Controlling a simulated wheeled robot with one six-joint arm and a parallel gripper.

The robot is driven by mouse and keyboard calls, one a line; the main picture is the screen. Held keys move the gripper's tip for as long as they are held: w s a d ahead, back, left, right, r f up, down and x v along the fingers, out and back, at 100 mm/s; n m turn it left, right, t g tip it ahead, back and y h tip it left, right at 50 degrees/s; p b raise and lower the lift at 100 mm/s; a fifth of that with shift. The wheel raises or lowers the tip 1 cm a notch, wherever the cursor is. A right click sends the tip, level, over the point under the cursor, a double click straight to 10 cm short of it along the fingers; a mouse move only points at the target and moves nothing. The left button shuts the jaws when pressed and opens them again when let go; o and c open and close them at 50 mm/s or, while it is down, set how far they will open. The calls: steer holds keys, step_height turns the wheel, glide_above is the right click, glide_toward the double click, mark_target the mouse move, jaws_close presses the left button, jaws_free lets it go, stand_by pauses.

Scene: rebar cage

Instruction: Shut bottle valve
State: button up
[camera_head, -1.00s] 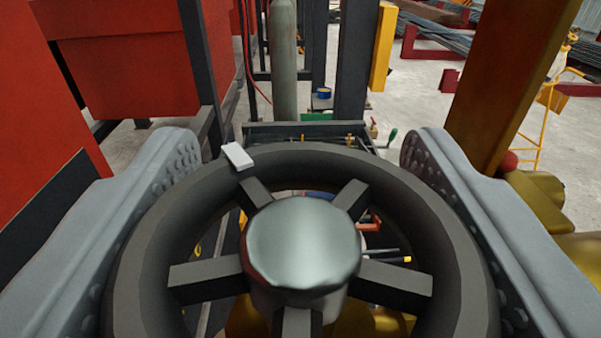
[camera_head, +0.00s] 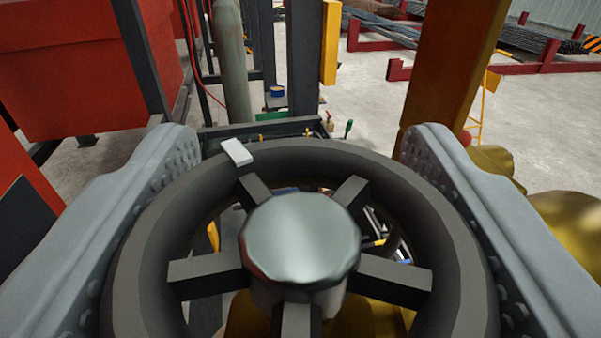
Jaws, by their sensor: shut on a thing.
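The dark grey valve handwheel (camera_head: 400,190) fills the lower middle of the view. It has several spokes and a shiny metal hub (camera_head: 302,240). A small white marker block (camera_head: 237,152) sits on its rim at the upper left. My gripper (camera_head: 302,160) is shut on the handwheel, with one grey, dimpled finger on the left side of the rim and one on the right. Brass-coloured valve parts (camera_head: 575,225) show at the right and below the wheel. The valve stem is hidden behind the hub.
A red container (camera_head: 85,70) stands at the left. A grey-green cylinder (camera_head: 232,60) and dark posts stand beyond the wheel. A thick yellow-brown column (camera_head: 450,70) rises close at the right. Concrete floor (camera_head: 380,100) lies open farther back.

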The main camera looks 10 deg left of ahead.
steer(key=shift+m+h, duration=0.4)
steer(key=shift+h, duration=0.3)
steer(key=shift+d+m+h, duration=0.2)
steer(key=shift+m+h, duration=1.3)
steer(key=shift+h, duration=0.7)
steer(key=shift+d+m+h, duration=0.1)
steer(key=shift+m+h, duration=0.2)
steer(key=shift+h, duration=0.2)
steer(key=o, duration=1)
steer(key=shift+c, duration=0.2)
steer(key=shift+s, duration=0.1)
steer(key=s+a, duration=0.2)
steer(key=s, duration=1.5)
steer(key=shift+a, duration=0.35)
